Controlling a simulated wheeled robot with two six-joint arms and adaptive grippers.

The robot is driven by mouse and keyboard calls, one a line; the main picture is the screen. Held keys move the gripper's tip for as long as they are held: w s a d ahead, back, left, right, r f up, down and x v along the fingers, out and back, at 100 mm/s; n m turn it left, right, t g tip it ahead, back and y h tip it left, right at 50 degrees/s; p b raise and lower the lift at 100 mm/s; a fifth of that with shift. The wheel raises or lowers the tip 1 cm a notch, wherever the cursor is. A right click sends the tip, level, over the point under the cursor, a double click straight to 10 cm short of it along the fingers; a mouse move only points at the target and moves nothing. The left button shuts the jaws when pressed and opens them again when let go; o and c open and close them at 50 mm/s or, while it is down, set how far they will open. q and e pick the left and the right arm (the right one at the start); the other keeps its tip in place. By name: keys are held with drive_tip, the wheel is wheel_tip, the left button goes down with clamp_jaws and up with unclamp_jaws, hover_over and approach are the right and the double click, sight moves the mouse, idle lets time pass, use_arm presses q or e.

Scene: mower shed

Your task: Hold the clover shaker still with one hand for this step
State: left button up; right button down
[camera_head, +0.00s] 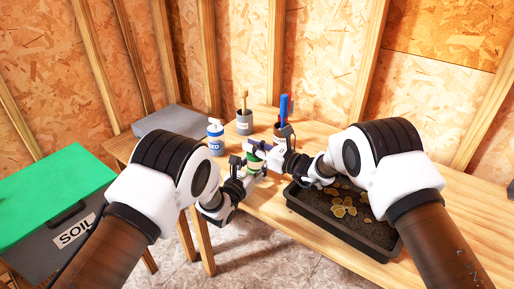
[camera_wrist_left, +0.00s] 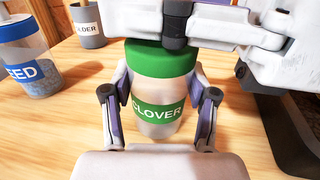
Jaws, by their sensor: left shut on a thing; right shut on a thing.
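The clover shaker (camera_wrist_left: 157,92) is a clear, pale-filled jar with a green cap (camera_wrist_left: 160,58) and a green CLOVER label. It stands upright on the wooden bench, and in the head view it shows small (camera_head: 254,164) between my two grippers. My left gripper (camera_wrist_left: 160,98) is shut on the shaker's body, one finger on each side. My right gripper (camera_head: 262,152) comes in from the right and is shut at the green cap; its fingers hide part of the cap's top.
A blue-capped SEED shaker (camera_head: 215,138) and a grey holder cup (camera_head: 244,123) stand behind. A dark cup holds a blue-handled tool (camera_head: 284,107). A black soil tray (camera_head: 337,236) with yellowish patches lies right. A SOIL box (camera_head: 77,232) with green lid stands left.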

drive_tip(key=c, duration=1.1)
unclamp_jaws()
drive_tip(key=shift+d, duration=0.1)
drive_tip(key=v, duration=1.2)
use_arm(q)
drive_tip(key=o, duration=1.3)
